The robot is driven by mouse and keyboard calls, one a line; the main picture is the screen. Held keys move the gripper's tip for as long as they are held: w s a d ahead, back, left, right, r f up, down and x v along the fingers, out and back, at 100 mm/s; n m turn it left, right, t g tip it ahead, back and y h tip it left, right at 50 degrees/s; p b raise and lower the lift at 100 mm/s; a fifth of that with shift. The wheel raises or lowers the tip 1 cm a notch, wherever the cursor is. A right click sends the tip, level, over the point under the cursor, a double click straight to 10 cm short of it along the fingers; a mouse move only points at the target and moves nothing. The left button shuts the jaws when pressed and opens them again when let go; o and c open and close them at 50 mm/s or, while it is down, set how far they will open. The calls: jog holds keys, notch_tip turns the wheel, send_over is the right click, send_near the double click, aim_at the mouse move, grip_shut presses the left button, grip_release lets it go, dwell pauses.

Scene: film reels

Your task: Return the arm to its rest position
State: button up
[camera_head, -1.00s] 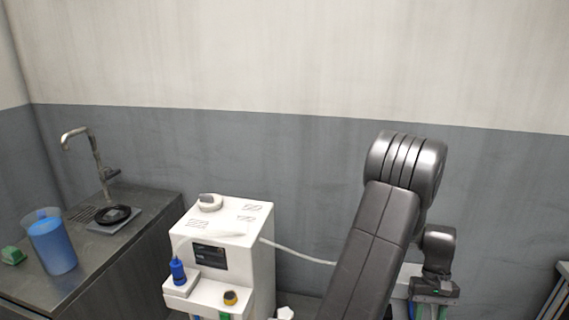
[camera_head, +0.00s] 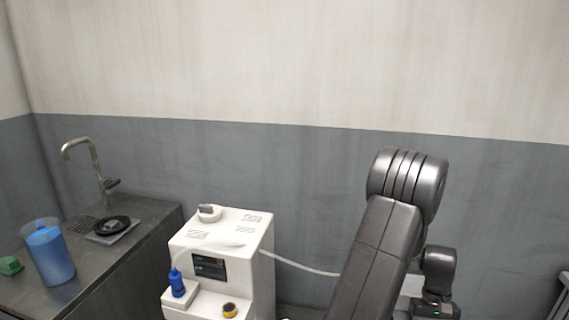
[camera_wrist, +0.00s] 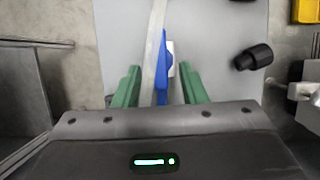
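My arm (camera_head: 390,225) rises from the bottom of the head view, bends at its large dark joint and comes down on the right. My gripper's dark body shows there at the bottom edge, with its fingers out of frame. In the wrist view, the two green fingers of my gripper (camera_wrist: 158,68) stand apart with a wide gap. A narrow blue object (camera_wrist: 163,75) and a pale strip beside it show between the fingers. Clear space shows on both sides of the blue object, and neither finger appears to press on it.
A white machine (camera_head: 262,262) carries a blue bottle (camera_head: 177,283) and a yellow-and-black roll (camera_head: 230,310). A counter holds a blue jug (camera_head: 50,258), green block (camera_head: 10,266), tap (camera_head: 98,165) and scale (camera_head: 112,229). A black cylinder (camera_wrist: 254,57) lies right of the fingers.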

jog(key=shift+x, duration=1.15)
jog(key=shift+s+f+m, duration=0.15)
jog(key=shift+f+m, duration=0.05)
jog(key=shift+m, duration=0.1)
jog(key=m, duration=0.2)
jog(key=m+y, duration=0.1)
jog(key=shift+d+m+t+y, duration=0.2)
jog(key=shift+m+t+y, duration=0.1)
jog(key=shift+m, duration=0.1)
jog(key=m+t+y+b, duration=0.1)
jog(key=m, duration=0.3)
jog(key=shift+s+d, duration=0.1)
jog(key=shift+s, duration=0.05)
jog(key=shift+r, duration=0.2)
